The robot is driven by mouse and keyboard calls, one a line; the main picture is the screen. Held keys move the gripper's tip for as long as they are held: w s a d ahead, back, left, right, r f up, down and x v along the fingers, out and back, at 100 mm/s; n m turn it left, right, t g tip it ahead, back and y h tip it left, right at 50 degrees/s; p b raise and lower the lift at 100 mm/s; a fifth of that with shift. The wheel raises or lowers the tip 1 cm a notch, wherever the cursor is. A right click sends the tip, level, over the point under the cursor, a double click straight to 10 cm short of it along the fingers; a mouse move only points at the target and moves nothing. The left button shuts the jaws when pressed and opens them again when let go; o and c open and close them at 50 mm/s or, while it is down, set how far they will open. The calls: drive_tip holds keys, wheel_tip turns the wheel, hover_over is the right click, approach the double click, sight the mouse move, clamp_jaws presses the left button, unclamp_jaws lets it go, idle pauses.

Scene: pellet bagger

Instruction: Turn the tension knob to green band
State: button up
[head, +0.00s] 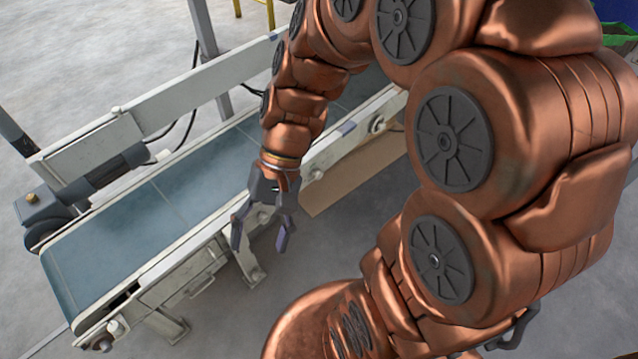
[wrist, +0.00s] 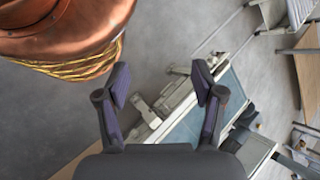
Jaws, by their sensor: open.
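My gripper (head: 260,240) is open and empty in front of the near side rail of the conveyor (head: 187,262). In the wrist view my gripper (wrist: 160,84) has its two fingers spread wide with nothing between them. The conveyor's blue belt (wrist: 226,98) lies beyond the right finger there. I cannot make out a tension knob or a green band in either view. Small round fittings show on the conveyor's near side, one by the right part of the rail (head: 376,124) and one at the lower left end (head: 116,327), too small to identify.
A grey motor housing (head: 48,212) sits at the conveyor's left end. A brown board (head: 352,180) lies under the rail. Open grey floor (head: 235,325) is in front of the conveyor. A green-edged container (head: 620,35) stands at the upper right. My arm hides much of the right side.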

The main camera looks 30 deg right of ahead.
drive_tip(key=w+f+m+t+y+b, duration=0.3)
drive_tip(key=w+f+m+y+b, duration=0.35)
drive_tip(key=w+f+b, duration=0.55)
drive_tip(key=w+d+f+m+t+y+b, duration=0.1)
drive_tip(key=w+d+f+m+t+b, duration=0.2)
drive_tip(key=w, duration=0.4)
drive_tip(key=w+d+f+m+t+y+b, duration=0.1)
drive_tip(key=w+d+f+m+t+b, duration=0.15)
drive_tip(key=w+d+f+t, duration=0.3)
drive_tip(key=m+t+h+b, duration=1.05)
drive_tip(key=m+b, duration=0.35)
drive_tip(key=m, duration=0.2)
approach(320, 176)
drive_tip(key=shift+g, duration=0.4)
drive_tip(key=x, duration=0.8)
drive_tip(key=shift+w+r, duration=0.2)
drive_tip(key=shift+w, duration=0.2)
drive_tip(key=shift+w+a+r, duration=0.15)
drive_tip(key=shift+w, duration=0.5)
drive_tip(key=shift+c, duration=0.3)
drive_tip(key=c, duration=1.1)
